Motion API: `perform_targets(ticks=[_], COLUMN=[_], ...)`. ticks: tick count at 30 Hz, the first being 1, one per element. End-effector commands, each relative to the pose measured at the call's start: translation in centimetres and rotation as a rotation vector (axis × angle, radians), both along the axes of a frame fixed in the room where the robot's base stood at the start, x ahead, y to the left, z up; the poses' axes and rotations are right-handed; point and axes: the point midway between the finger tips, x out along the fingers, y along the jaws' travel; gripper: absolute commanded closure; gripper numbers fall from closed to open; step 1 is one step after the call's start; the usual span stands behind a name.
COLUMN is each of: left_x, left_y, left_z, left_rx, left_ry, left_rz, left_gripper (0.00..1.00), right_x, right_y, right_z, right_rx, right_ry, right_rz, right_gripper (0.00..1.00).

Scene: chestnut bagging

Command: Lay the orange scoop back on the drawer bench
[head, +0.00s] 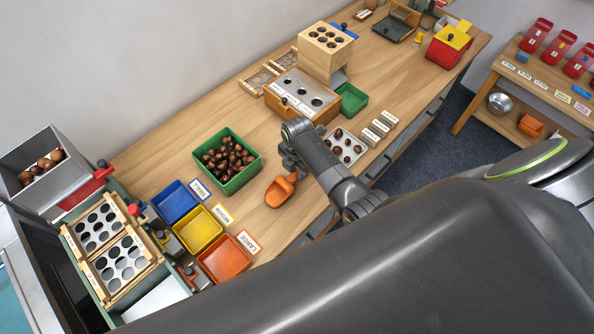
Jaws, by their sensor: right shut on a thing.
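The orange scoop (279,193) is at the front part of the long wooden bench (285,235), between the green crate of chestnuts and the bench's front edge. My right gripper (289,166) is shut on the scoop at its handle end, which the jaws partly hide. The scoop's bowl points toward the lower left of the picture and looks empty. I cannot tell whether it touches the bench top or hangs just above it. My left gripper is not in view.
A green crate of chestnuts (209,172) stands left of the scoop. Blue (173,203), yellow (197,231) and orange (224,260) bins line up at the lower left. A white tray with chestnuts (337,157) lies just right of my gripper. Bare wood surrounds the scoop.

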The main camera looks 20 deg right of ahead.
Motion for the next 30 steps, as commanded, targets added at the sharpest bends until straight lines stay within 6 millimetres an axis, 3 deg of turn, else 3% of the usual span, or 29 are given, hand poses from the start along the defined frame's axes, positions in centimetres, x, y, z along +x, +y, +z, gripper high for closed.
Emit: perform_targets(ticks=[3,14,15,20,30], left_x=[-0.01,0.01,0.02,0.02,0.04], left_y=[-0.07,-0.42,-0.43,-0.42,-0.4], left_z=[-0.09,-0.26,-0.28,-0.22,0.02], left_rx=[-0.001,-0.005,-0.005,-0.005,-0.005], left_ry=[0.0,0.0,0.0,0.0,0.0], left_rz=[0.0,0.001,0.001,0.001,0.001], left_gripper=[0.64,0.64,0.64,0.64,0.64], right_x=[0.02,0.03,0.02,0.02,0.03], right_y=[-0.02,-0.03,-0.03,-0.03,-0.02], right_z=[-0.88,-1.22,-1.28,-1.2,-0.8], right_rx=[0.0,0.0,0.0,-0.001,-0.001], right_ry=[0.0,-0.001,-0.001,-0.001,-0.001], right_rz=[0.0,0.0,0.0,0.0,0.0], right_gripper=[1.0,1.0,0.79,0.59,0.59])
